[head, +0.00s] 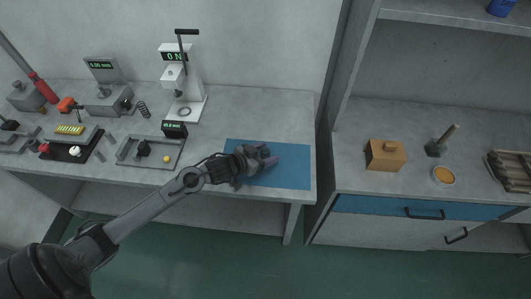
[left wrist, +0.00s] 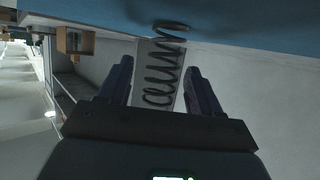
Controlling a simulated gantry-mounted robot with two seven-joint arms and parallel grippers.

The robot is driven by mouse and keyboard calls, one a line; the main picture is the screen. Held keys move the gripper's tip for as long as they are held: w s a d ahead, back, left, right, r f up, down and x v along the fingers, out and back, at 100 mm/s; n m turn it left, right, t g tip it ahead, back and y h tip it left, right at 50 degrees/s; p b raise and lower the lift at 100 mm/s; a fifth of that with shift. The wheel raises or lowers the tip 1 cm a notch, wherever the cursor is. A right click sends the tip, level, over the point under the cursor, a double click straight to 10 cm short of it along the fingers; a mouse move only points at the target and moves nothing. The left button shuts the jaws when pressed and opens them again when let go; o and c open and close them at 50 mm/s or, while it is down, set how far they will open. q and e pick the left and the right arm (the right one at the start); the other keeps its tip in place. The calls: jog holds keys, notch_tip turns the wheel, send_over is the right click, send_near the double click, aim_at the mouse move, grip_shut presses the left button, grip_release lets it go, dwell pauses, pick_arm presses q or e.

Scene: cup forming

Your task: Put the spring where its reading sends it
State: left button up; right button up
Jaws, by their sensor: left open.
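My left gripper (head: 262,158) is over the blue mat (head: 290,168) at the front right of the bench. In the left wrist view its two fingers (left wrist: 164,85) are apart. A dark coil spring (left wrist: 163,75) shows between and beyond them, its far end near a blue surface. The jaws are not closed on it. In the head view this spring cannot be made out at the gripper. Another dark spring (head: 142,109) is on the bench to the left of the white force tester (head: 184,82). The tester's display reads 0 N. My right gripper is not in view.
A grey gauge (head: 105,94) reading 0.00 mm stands at the back left. A grey tray (head: 150,152) with a yellow piece and a small display (head: 174,129) lie left of the mat. The right-hand counter holds a tan box (head: 386,155) and a round dish (head: 443,176).

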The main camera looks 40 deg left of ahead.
pick_arm(q)
jog(key=shift+r, duration=0.15)
jog(key=shift+s+a+r, duration=0.1)
jog(key=shift+s+r, duration=0.15)
jog(key=shift+s, duration=0.3)
jog(key=p+v, duration=0.3)
jog(key=v, duration=0.7)
jog(key=s+d+f+g+y, duration=0.1)
jog(key=s+d+f+g, duration=0.1)
jog(key=s+d+g, duration=0.3)
jog(key=s+d+f+g+y, duration=0.1)
jog(key=s+d+g, duration=0.3)
jog(key=s+d, duration=0.5)
jog(key=s+f, duration=0.1)
jog(key=s, duration=0.2)
jog(key=shift+s+d+f+g, duration=0.25)
jog(key=shift+f+g, duration=0.1)
jog(key=shift+g, duration=0.05)
notch_tip(320, 180, up, 34)
jog(key=p, duration=3.4)
jog(key=shift+r, duration=0.15)
